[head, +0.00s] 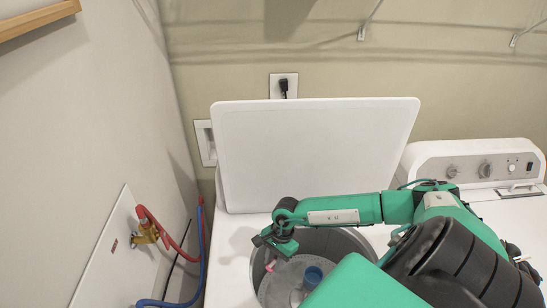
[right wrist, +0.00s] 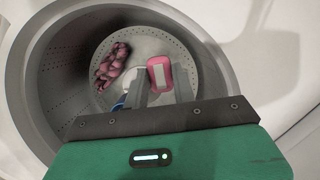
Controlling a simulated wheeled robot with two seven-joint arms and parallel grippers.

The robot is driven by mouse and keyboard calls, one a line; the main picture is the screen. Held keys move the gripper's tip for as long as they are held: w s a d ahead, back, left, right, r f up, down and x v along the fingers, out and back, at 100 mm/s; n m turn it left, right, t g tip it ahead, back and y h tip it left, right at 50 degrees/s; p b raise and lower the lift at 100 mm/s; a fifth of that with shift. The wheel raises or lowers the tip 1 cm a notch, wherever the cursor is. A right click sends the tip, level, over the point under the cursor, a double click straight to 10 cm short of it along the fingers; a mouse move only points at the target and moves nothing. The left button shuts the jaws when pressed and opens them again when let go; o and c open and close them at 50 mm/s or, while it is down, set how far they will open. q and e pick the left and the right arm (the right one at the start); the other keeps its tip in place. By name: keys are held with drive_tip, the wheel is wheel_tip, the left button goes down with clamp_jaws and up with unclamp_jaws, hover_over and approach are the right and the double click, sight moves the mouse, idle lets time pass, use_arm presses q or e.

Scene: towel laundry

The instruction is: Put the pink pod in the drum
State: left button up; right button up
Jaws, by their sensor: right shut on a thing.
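The pink pod (right wrist: 160,73), with a pale patch on its face, is between the fingertips of my right gripper (right wrist: 162,92), which is shut on it. In the head view the pod (head: 270,266) shows as a small pink spot below my right gripper (head: 272,246). The gripper is over the left part of the washer's open drum (head: 334,243). In the right wrist view the grey, perforated drum (right wrist: 58,82) surrounds the pod, with the drum's bottom beyond it. My left gripper is not in view.
A crumpled pink patterned cloth (right wrist: 112,66) lies inside the drum. A blue item (head: 313,276) shows at the drum opening, partly hidden in the wrist view. The raised white lid (head: 315,150) stands behind the opening. Red and blue hoses (head: 181,250) run along the left wall.

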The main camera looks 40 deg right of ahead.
wheel_tip(320, 180, down, 24)
drive_tip(key=b, duration=1.5)
drive_tip(key=shift+r, duration=0.2)
drive_tip(key=o, duration=1)
wheel_tip(320, 180, up, 12)
drive_tip(key=p, duration=0.6)
drive_tip(key=shift+p, duration=0.35)
drive_tip(key=shift+r, duration=0.1)
